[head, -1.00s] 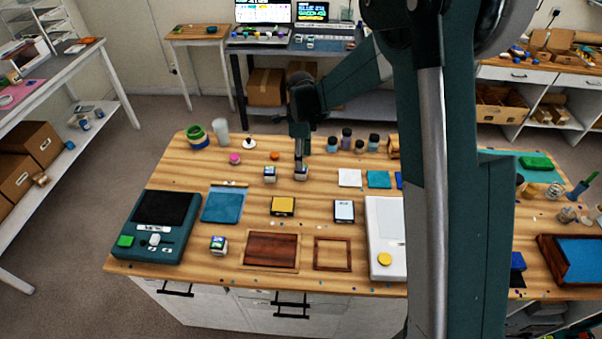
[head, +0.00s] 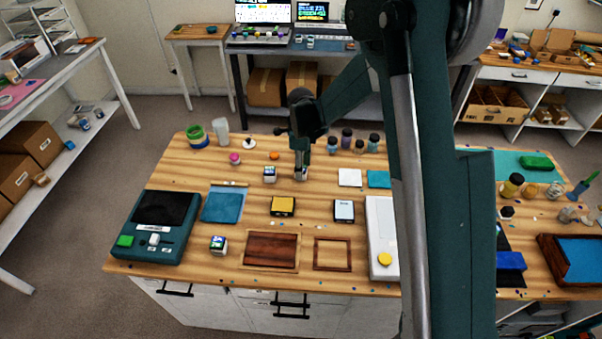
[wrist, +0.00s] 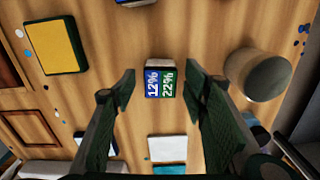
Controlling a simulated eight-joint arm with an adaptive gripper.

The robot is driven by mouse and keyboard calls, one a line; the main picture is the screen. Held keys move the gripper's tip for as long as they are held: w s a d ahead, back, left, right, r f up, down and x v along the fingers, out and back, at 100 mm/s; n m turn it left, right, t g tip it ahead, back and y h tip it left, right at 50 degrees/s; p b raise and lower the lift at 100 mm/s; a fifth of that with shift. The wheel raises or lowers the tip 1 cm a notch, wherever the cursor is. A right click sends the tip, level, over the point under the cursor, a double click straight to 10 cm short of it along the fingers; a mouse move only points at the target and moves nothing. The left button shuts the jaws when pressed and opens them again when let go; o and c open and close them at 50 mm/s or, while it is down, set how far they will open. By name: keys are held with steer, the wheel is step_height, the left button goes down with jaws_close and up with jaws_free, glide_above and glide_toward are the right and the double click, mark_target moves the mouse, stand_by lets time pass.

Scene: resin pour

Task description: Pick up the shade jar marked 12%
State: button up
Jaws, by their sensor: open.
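A small jar stands below my gripper; its label in the wrist view (wrist: 160,83) reads 12% on blue and 22% on green, side by side. In the head view this jar (head: 301,175) is partly hidden by my gripper (head: 301,165). In the wrist view my gripper (wrist: 160,88) is open, with one finger on each side of the jar and gaps between. I cannot tell how far the fingertips are above it. A similar jar (head: 270,174) stands just left, its marking unreadable. Another labelled jar (head: 218,245) stands near the front.
A yellow box (head: 282,206) and a white-topped box (head: 344,211) lie in front of the jar. A white tile (head: 350,178) and a teal tile (head: 379,179) lie to the right. Several dark-capped bottles (head: 346,138) stand behind right. A grey-topped round container (wrist: 262,76) is close right in the wrist view.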

steer(key=shift+f, duration=0.95)
steer(key=shift+c, duration=0.6)
steer(key=c, duration=0.9)
